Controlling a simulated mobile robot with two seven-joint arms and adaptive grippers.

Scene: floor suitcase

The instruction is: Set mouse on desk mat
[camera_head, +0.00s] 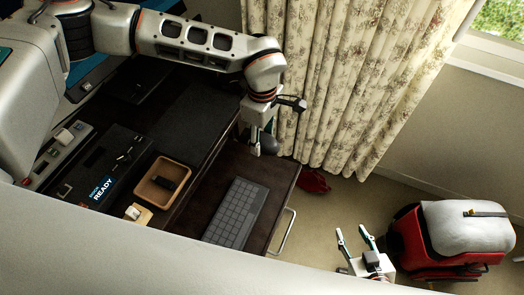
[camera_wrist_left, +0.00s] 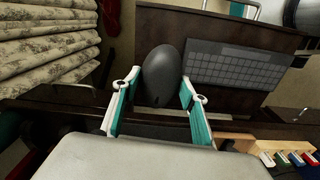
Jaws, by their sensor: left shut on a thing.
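The dark grey mouse (camera_head: 268,145) is held in my left gripper (camera_head: 256,138), above the far end of the pulled-out keyboard tray. In the left wrist view the mouse (camera_wrist_left: 162,76) sits upright between the two teal-padded fingers (camera_wrist_left: 155,95). The flat black surface on the desk (camera_head: 190,115), left of my left gripper, looks like the desk mat; its edges are hard to tell from the dark desk. My right gripper (camera_head: 354,236) is open and empty, low over the floor at the right.
A grey keyboard (camera_head: 237,212) lies on the dark pulled-out tray. Curtains (camera_head: 350,80) hang behind; a red suitcase (camera_head: 408,235) bears a white bundle.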

